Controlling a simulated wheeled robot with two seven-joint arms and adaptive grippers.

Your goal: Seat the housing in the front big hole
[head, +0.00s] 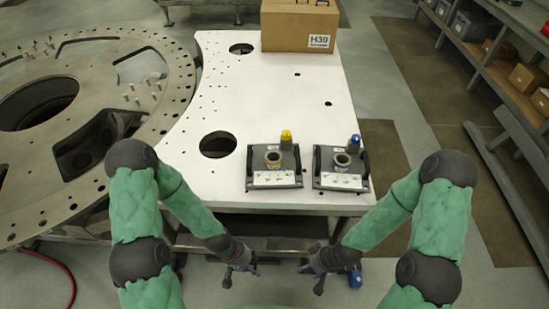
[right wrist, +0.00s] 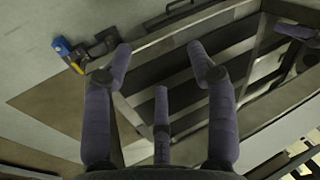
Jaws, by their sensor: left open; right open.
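The white plate (head: 280,105) has a front big hole (head: 217,144), dark and empty, and another big hole (head: 241,48) near its back edge. Two grey trays stand at the plate's front right. The left tray (head: 259,181) carries a ringed metal part (head: 273,159) that looks like a housing; the right tray (head: 327,182) carries a similar part (head: 342,160). I cannot tell which is the task's housing. My left gripper (head: 238,278) and right gripper (head: 312,277) hang low before the plate's front edge, both open and empty. The right wrist view shows the right gripper's spread fingers (right wrist: 162,75).
A cardboard box (head: 299,26) marked H39 stands at the plate's back. A yellow-topped item (head: 286,139) and a blue-topped item (head: 354,143) stand at the trays. A large round metal ring (head: 150,62) adjoins on the left. Shelving (head: 500,60) stands far right.

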